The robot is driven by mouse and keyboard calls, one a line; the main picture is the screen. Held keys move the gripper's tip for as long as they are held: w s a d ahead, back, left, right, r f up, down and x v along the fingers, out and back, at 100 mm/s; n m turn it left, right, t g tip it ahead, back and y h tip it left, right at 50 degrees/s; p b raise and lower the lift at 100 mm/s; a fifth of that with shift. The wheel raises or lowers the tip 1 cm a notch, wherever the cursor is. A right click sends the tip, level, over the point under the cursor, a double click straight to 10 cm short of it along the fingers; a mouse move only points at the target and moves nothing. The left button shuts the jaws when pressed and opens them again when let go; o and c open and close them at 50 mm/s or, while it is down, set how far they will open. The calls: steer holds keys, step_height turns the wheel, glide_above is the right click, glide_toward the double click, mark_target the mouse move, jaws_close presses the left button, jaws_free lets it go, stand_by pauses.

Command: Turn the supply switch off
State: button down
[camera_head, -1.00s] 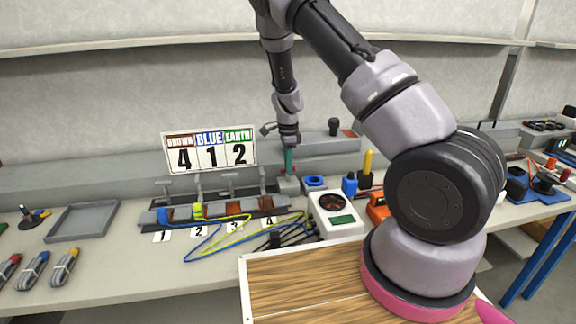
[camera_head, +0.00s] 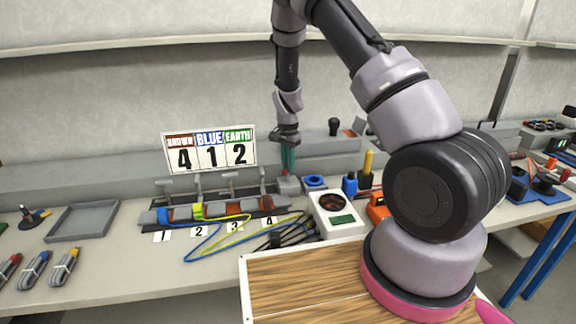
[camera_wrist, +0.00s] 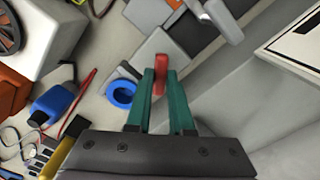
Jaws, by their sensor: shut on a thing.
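The supply switch shows as a small grey box (camera_head: 288,186) at the right end of the terminal strip in the head view. In the wrist view its red lever (camera_wrist: 161,68) stands between the tips of my green fingers. My gripper (camera_wrist: 161,76) is shut on this lever. In the head view my gripper (camera_head: 288,168) points down at the switch box, and the fingers hide the lever there. Which way the lever is tilted I cannot tell.
The terminal strip (camera_head: 222,212) with blue and yellow-green wires lies to the left. A sign (camera_head: 209,151) reading 4 1 2 stands behind it. A white fan box (camera_head: 345,222), a blue ring (camera_wrist: 122,93) and a blue bottle-like object (camera_head: 350,184) are close on the right.

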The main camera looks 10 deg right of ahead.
steer(key=n, duration=0.5)
steer(key=shift+w+n, duration=0.1)
steer(key=shift+n, duration=2.4)
steer(key=c, duration=0.8)
jaws_free()
steer(key=shift+r, duration=0.1)
step_height(320, 180, up, 11)
